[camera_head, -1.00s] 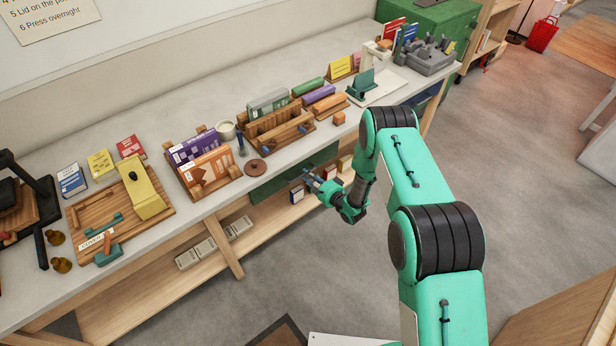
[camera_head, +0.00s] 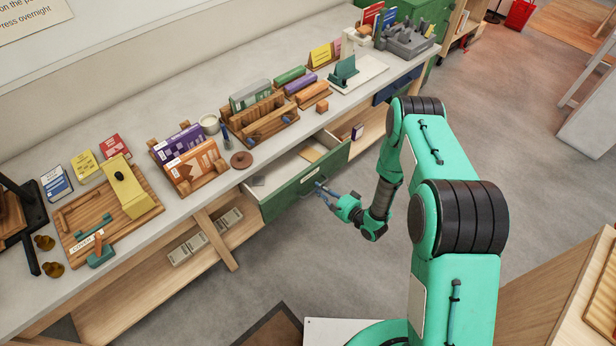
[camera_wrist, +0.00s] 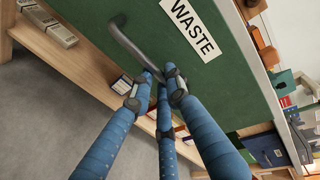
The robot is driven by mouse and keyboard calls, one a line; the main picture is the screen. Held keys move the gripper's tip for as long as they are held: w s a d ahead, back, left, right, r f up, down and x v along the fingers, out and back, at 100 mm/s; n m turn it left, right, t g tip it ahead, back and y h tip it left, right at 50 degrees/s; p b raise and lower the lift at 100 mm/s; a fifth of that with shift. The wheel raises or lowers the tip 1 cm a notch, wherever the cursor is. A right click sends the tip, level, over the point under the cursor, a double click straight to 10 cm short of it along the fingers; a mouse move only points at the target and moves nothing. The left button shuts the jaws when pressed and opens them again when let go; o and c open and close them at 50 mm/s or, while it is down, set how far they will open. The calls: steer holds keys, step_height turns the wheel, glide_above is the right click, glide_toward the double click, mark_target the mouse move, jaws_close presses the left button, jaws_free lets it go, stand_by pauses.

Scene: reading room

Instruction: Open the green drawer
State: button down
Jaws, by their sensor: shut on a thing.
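The green drawer (camera_head: 300,188) sits under the workbench top and stands pulled out, with its open inside showing. Its green front also fills much of the wrist view (camera_wrist: 120,55), with a white label reading WASTE (camera_wrist: 191,27) beside a grey bar handle (camera_wrist: 130,42). My gripper (camera_head: 322,190) is at the drawer front in the head view. In the wrist view its blue fingers (camera_wrist: 160,78) are shut on the lower end of the handle. A few flat pieces, one tan (camera_head: 314,154), lie inside the drawer.
The workbench top (camera_head: 255,178) carries book racks, a cup and a wooden board with a yellow block. A blue drawer (camera_head: 397,86) is farther right under the bench. A lower shelf (camera_head: 150,285) holds pale boxes.

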steer(key=f+v, duration=0.1)
steer(key=v, duration=0.7)
steer(key=f+p+v, duration=0.1)
steer(key=f+v, duration=0.1)
steer(key=v, duration=0.7)
steer(key=shift+s+d+f, duration=0.25)
steer(key=shift+d+f, duration=0.05)
steer(key=shift+d, duration=0.05)
steer(key=c, duration=1.7)
jaws_free()
steer(key=shift+o, duration=0.2)
steer(key=shift+s, duration=0.1)
steer(key=v, duration=1.1)
steer(key=shift+s+d, duration=0.2)
steer(key=shift+d, duration=0.1)
